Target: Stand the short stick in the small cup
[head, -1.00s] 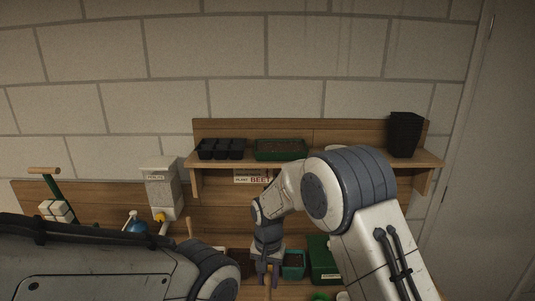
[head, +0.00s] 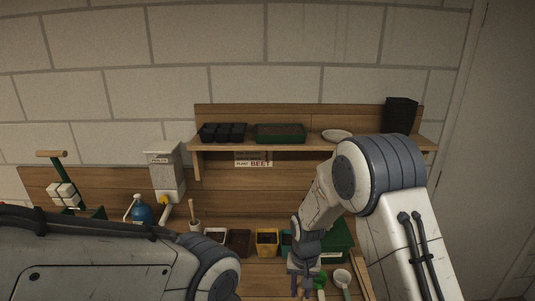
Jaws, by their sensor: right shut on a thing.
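My right gripper (head: 302,286) is low over the bench, right of the middle in the head view, pointing down. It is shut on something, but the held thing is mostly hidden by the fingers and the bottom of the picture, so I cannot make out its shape. A small white cup (head: 195,226) stands on the bench to the left, with a pale wooden stick (head: 192,209) upright in it. The gripper is well to the right of this cup. My left arm crosses the lower left; its gripper is not in view.
Pots stand in a row: white (head: 215,235), brown (head: 239,242) and yellow (head: 267,241). A green box (head: 337,240) stands behind my right gripper. A white scoop-like thing (head: 342,277) lies right of it. A shelf (head: 300,147) with trays runs above.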

